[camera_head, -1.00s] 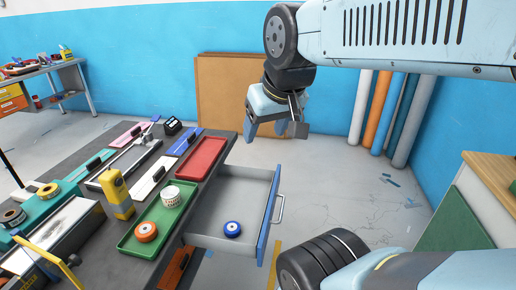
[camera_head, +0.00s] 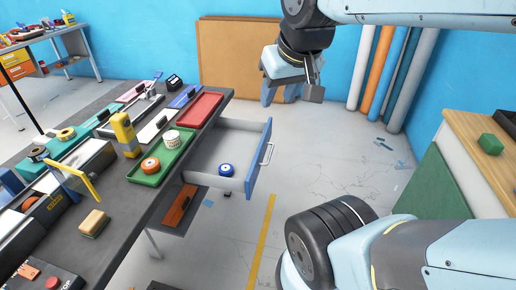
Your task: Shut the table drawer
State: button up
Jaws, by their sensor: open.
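The table drawer (camera_head: 217,154) is pulled out from the right side of the dark work table (camera_head: 128,214). It has grey inside walls and a blue front panel (camera_head: 260,160) with a metal handle (camera_head: 267,153). A blue tape roll (camera_head: 226,169) lies inside the drawer. My gripper (camera_head: 281,97) hangs in the air beyond the drawer, above and slightly right of its front in the picture. Its jaws point down and are open, with nothing seen between them. It does not touch the drawer or the handle.
The table top holds a green tray (camera_head: 144,178) with an orange roll and a white roll, a red tray (camera_head: 201,108), and a yellow tool (camera_head: 124,132). A cabinet (camera_head: 456,190) stands at the right. Bare floor (camera_head: 335,160) lies right of the drawer.

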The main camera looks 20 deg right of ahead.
aim_at(243, 144)
jog(key=z, duration=1.4)
jog(key=i, duration=1.05)
jog(key=u, duration=3.1)
jog(key=i, duration=0.1)
jog(key=z, duration=3.05)
